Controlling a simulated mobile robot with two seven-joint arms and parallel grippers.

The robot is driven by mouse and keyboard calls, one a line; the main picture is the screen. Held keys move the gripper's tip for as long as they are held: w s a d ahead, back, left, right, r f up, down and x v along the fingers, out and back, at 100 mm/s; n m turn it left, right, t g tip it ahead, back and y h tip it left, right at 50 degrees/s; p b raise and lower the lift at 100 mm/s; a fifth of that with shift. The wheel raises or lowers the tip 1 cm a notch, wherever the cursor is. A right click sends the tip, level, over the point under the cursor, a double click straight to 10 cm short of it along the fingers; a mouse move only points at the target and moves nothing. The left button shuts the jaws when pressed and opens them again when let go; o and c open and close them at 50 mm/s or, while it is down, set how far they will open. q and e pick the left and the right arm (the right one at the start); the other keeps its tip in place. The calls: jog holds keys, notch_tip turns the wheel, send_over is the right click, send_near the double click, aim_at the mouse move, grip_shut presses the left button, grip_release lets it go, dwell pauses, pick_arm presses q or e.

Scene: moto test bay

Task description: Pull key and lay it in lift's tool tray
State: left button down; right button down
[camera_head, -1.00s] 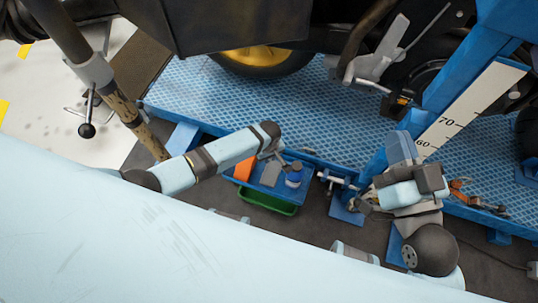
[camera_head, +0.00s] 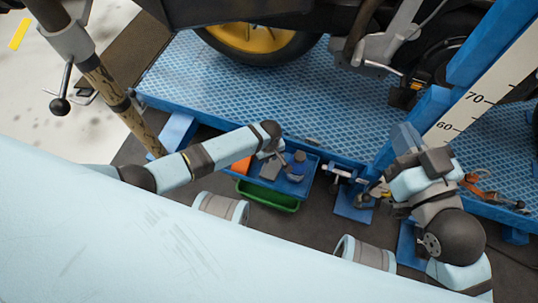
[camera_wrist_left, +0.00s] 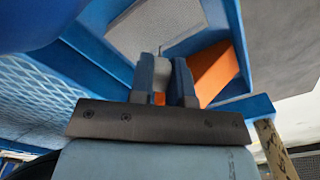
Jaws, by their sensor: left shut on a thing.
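The blue tool tray (camera_head: 303,188) is fixed along the near edge of the lift. My left gripper (camera_head: 279,153) is over its back part, pointing down into it. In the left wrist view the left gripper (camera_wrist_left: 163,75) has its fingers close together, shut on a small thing. A small orange bit (camera_wrist_left: 159,98) shows between the fingers; the rest is hidden, so I cannot tell its shape. It may be the key. My right gripper (camera_head: 380,191) is beside the lift's blue post; its fingers are too small to judge.
The tray holds an orange block (camera_head: 242,165), a grey block (camera_head: 270,171) and a blue round item (camera_head: 296,172). A green bin (camera_head: 268,197) hangs below it. The motorcycle's yellow-rimmed wheel (camera_head: 250,35) stands on the blue lift platform (camera_head: 190,80). Orange-handled tools (camera_head: 480,190) lie at right.

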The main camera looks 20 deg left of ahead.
pick_arm(q)
jog(key=c, duration=1)
grip_release()
notch_tip(320, 180, up, 3)
jog(key=shift+f+p, duration=0.1)
jog(key=shift+p, duration=0.9)
notch_tip(320, 180, up, 4)
jog(key=shift+r+p, duration=0.1)
jog(key=shift+p, duration=1.15)
notch_tip(320, 180, up, 7)
jog(key=p, duration=0.3)
pick_arm(e)
notch_tip(320, 180, up, 7)
jog(key=s+m+t, duration=0.1)
jog(key=m, duration=0.1)
jog(key=shift+s+a+f+m+t, duration=0.2)
jog(key=shift+s+m+t, duration=0.1)
jog(key=shift+t, duration=0.1)
